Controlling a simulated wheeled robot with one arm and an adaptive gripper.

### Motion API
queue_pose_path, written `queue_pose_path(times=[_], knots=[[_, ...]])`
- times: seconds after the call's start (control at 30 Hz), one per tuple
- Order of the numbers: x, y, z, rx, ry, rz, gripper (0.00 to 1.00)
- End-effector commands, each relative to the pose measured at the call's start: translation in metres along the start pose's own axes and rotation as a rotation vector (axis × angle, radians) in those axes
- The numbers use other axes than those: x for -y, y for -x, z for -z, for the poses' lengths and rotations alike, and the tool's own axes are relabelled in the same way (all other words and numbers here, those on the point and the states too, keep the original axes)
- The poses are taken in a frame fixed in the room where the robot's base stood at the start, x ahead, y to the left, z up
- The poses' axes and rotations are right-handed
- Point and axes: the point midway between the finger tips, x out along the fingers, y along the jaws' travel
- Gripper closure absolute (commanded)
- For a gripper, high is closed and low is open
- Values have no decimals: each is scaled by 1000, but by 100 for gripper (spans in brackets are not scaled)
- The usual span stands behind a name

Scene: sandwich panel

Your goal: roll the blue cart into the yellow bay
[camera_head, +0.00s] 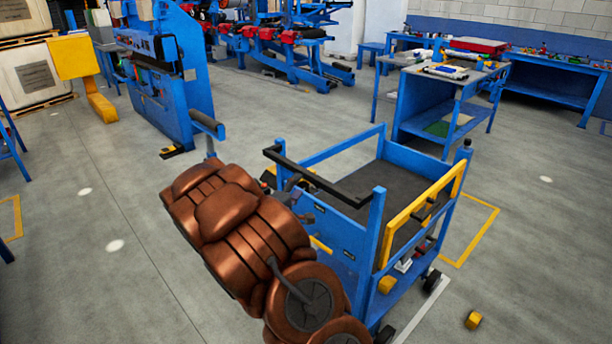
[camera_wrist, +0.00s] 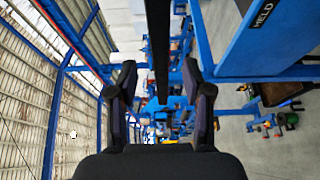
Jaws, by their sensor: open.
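The blue cart (camera_head: 345,235) stands on the floor right of my arm, with a dark deck, a yellow rail on its right side and a black handle bar (camera_head: 318,180) at its left end. The yellow bay (camera_head: 482,236) shows as floor lines just right of the cart; the cart hides the rest. My gripper (camera_head: 296,188) is close to the handle, partly hidden by my copper arm. In the wrist view, my gripper (camera_wrist: 160,85) is open, and the black bar (camera_wrist: 157,45) appears between its fingers. I cannot tell whether they touch.
A blue workbench (camera_head: 440,105) stands behind the cart. A blue machine (camera_head: 165,85) stands at back left. The floor at left is mostly clear.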

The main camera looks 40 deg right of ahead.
Motion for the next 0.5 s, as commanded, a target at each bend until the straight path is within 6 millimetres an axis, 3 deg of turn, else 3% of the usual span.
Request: queue_pose_path(times=[0.5], knots=[[0,-53,-1,2,2,3,50]])
